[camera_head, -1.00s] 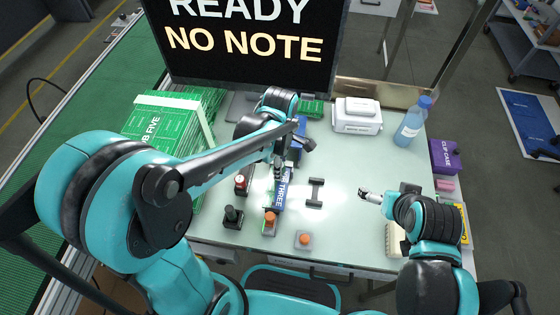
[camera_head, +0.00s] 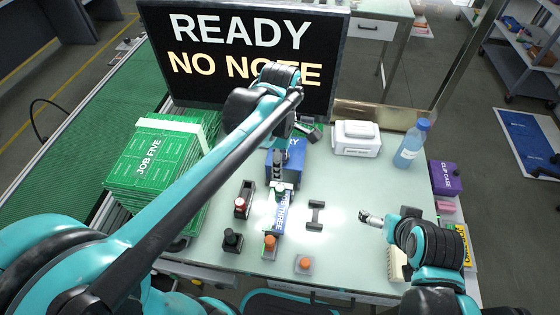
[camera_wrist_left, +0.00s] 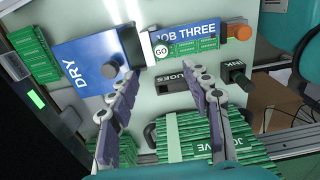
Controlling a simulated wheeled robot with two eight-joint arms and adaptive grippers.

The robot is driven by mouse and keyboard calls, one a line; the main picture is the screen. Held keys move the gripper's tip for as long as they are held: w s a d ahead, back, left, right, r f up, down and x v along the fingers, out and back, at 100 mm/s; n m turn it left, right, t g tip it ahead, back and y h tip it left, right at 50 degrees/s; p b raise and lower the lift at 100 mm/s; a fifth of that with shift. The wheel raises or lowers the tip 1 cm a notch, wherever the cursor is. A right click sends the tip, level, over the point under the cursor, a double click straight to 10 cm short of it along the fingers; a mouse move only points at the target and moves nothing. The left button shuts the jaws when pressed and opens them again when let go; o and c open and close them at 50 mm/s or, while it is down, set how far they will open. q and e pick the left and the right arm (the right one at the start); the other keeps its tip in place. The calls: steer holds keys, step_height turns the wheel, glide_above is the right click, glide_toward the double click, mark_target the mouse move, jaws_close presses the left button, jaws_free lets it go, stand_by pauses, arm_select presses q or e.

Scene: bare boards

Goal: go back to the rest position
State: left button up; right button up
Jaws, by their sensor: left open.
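My left gripper (camera_head: 279,178) hangs over the middle of the bench, between the blue DRY box (camera_head: 296,152) and the blue JOB THREE label (camera_head: 280,212). The left wrist view shows its two fingers (camera_wrist_left: 160,80) spread apart with nothing between them. There the DRY box (camera_wrist_left: 85,72) and the JOB THREE label (camera_wrist_left: 190,32) lie beyond the fingertips. My right gripper (camera_head: 364,217) is over the right side of the bench, apart from the things near it. Its fingers are too small to tell open from shut.
A black screen (camera_head: 200,85) reading READY NO NOTE stands at the back. A green JOB FIVE stack (camera_head: 150,160) is at left. A white box (camera_head: 357,138), a bottle (camera_head: 411,145) and a purple box (camera_head: 445,178) are at right.

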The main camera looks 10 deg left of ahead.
arm_select(q)
steer(key=shift+s+a, duration=0.1)
stand_by(0.3)
steer(key=s+a+f+m+t, duration=0.3)
steer(key=s+a+m+t, duration=0.3)
steer(key=m, duration=1.2)
steer(key=shift+s+a+t, duration=0.4)
steer(key=shift+s+t, duration=0.1)
steer(key=shift+s, duration=0.6)
